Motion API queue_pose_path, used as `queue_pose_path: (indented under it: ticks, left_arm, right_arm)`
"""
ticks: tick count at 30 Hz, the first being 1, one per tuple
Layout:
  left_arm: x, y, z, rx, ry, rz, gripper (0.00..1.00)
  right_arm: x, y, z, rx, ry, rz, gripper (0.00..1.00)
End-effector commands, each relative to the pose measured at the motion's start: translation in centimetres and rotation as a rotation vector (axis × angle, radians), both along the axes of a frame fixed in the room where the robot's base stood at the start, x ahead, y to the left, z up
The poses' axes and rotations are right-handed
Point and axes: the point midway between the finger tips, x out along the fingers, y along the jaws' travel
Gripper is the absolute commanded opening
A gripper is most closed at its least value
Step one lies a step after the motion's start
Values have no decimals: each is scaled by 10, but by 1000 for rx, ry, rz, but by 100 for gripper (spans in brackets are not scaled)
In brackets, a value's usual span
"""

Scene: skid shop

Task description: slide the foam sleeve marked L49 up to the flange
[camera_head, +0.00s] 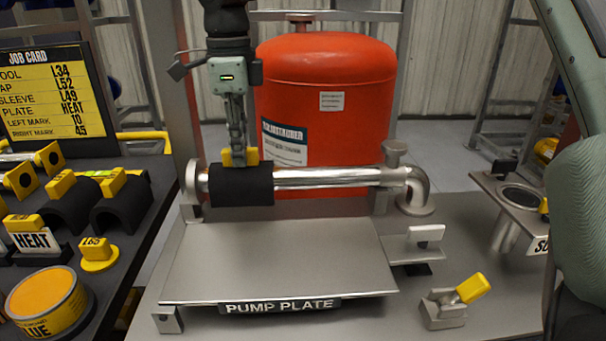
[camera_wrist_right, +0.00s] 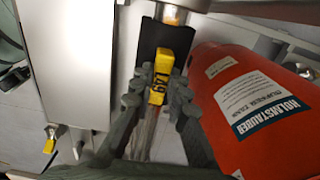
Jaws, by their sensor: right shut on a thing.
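The foam sleeve (camera_head: 241,188) is a black tube around the shiny horizontal pipe (camera_head: 325,178), near its left end. The round flange (camera_head: 192,180) is at the pipe's left end. A short strip of bare pipe shows between it and the sleeve. My right gripper (camera_head: 238,147) points down from above and is shut on the tab. The sleeve also shows in the right wrist view (camera_wrist_right: 164,35). My left gripper is not in view.
A red tank (camera_head: 330,100) stands close behind the pipe. The bare pump plate (camera_head: 280,260) lies below it. A yellow-handled clamp (camera_head: 455,302) is at the front right. At left, a dark bench holds other black sleeves (camera_head: 122,203), a HEAT plate (camera_head: 34,241) and a job card (camera_head: 45,95).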

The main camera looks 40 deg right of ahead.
Motion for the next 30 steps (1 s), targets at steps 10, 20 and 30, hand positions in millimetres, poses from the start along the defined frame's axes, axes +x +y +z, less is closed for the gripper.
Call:
queue_pose_path:
  ticks: [10, 20, 30]
  left_arm:
    - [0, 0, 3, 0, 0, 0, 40]
    - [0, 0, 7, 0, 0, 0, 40]
    - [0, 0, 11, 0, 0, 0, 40]
  right_arm:
    - [2, 3, 0, -2, 1, 1, 0]
    - [6, 9, 0, 0, 1, 1, 0]
    - [9, 15, 0, 0, 0, 0, 0]
